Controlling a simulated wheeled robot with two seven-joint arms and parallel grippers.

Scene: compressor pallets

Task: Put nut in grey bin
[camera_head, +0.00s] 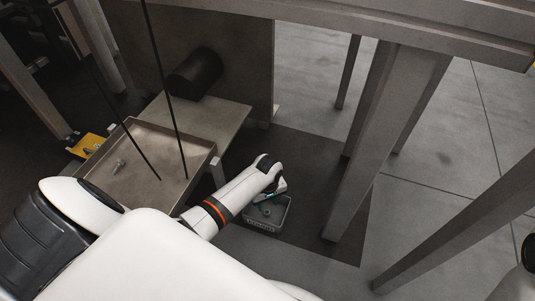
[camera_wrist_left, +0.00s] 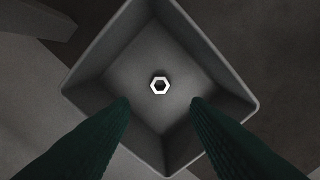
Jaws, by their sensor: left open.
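The nut (camera_wrist_left: 160,86) is a small light hexagonal ring. In the left wrist view it lies on the floor of the grey bin (camera_wrist_left: 215,62), near its middle. In the head view the grey bin (camera_head: 262,228) stands on the floor at lower centre, below my left gripper (camera_head: 268,199). The fingers of my left gripper (camera_wrist_left: 160,104) are open and empty, spread on either side of the nut in the picture and above the bin. My right gripper is not in view.
A metal tray (camera_head: 205,163) holding a small bolt-like part (camera_head: 119,164) sits left of my left arm. A dark cylinder (camera_head: 194,73) lies on the table behind it. A grey post (camera_head: 362,150) stands right of the bin. Two thin dark rods cross above the tray.

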